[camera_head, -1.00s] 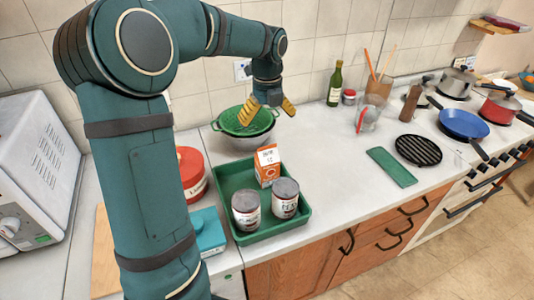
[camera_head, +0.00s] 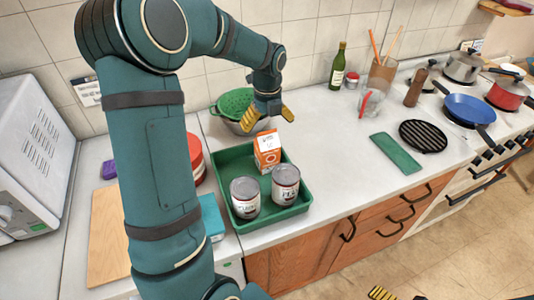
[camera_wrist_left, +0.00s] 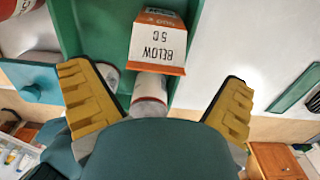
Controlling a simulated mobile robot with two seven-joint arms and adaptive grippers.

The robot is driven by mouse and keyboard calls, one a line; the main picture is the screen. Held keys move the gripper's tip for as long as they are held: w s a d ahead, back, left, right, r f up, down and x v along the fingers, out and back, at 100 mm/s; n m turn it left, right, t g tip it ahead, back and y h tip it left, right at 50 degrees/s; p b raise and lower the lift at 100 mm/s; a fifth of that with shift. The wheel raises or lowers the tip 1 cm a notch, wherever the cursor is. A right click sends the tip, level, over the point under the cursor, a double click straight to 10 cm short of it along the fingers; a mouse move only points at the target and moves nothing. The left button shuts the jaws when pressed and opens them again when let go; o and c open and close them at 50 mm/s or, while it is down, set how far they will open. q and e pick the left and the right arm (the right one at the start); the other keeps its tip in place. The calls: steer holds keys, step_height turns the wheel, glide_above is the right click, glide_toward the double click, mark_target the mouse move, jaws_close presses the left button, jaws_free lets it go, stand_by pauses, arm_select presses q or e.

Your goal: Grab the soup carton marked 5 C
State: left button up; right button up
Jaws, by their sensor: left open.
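The soup carton (camera_head: 267,150) is orange and white and stands upright in the green tray (camera_head: 304,213), behind two cans. In the left wrist view, the carton (camera_wrist_left: 157,45) shows its white top label reading "BELOW 5 C". My left gripper (camera_head: 268,115) is open, with yellow fingers spread, just above and behind the carton in the head view. In the left wrist view, the carton lies ahead of the gap between the fingers, and nothing is held. A yellow finger of my right gripper (camera_head: 395,294) shows at the bottom edge, mostly cut off.
Two cans, a left one (camera_head: 245,199) and a right one (camera_head: 285,186), stand in the tray close in front of the carton. A green colander (camera_head: 234,103) sits behind the tray. A red container (camera_head: 196,158) is left of it. Counter right of the tray is clear up to a green board (camera_head: 396,153).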

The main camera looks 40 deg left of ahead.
mark_target(267, 138)
arm_select(q)
steer(key=f, duration=0.4)
steer(key=shift+s+d+f+b, duration=0.1)
steer(key=shift+s+f+b, duration=0.1)
steer(key=shift+f+b, duration=0.2)
steer(key=shift+r, duration=0.1)
steer(key=c, duration=1.4)
